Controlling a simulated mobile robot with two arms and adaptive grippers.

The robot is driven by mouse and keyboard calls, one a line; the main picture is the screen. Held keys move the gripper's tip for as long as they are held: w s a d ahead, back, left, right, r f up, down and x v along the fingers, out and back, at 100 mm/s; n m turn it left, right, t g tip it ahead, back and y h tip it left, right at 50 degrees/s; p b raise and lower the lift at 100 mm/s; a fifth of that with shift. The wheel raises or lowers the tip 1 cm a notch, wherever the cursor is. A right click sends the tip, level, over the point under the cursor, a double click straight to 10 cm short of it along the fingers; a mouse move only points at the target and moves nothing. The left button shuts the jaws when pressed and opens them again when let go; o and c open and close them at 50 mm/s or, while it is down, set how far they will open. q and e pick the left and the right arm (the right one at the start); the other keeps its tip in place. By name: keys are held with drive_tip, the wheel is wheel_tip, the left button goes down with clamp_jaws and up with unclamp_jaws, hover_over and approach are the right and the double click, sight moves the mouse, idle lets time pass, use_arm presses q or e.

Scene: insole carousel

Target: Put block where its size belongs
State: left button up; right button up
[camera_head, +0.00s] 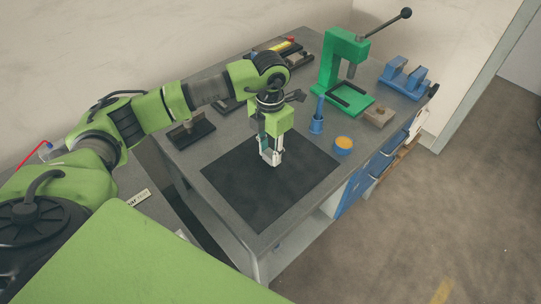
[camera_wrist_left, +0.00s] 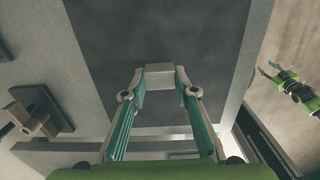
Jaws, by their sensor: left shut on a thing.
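My left gripper (camera_head: 271,158) is over the dark mat (camera_head: 250,203) on the grey workbench, pointing down. In the left wrist view it is shut on a small pale grey block (camera_wrist_left: 159,77), held between its fingertips. In the head view I cannot make out the block apart from the fingers. I cannot tell whether the block touches the mat. A green arm with a small gripper, which looks like my right gripper (camera_wrist_left: 267,71), shows at the right of the left wrist view; its jaws are too small to judge. I see no place clearly marked by size.
A green press (camera_head: 338,73) and a blue holder (camera_head: 402,80) stand at the back. A dark stand (camera_head: 192,132) is to the left. The mat's front is clear.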

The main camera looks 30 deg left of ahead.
sight(270, 154)
use_arm(q)
wheel_tip(270, 154, down, 2)
drive_tip(key=shift+d+f+p, duration=0.1)
drive_tip(key=shift+p, duration=0.4)
drive_tip(key=shift+f, duration=0.25)
use_arm(e)
drive_tip(key=shift+a+r, duration=0.25)
drive_tip(key=shift+r, duration=0.5)
use_arm(q)
drive_tip(key=shift+f, duration=0.1)
drive_tip(key=shift+f+b, duration=0.15)
drive_tip(key=shift+b, duration=0.2)
drive_tip(key=o, duration=1.2)
drive_tip(key=shift+o, duration=0.2)
use_arm(e)
drive_tip(key=shift+f, duration=0.1)
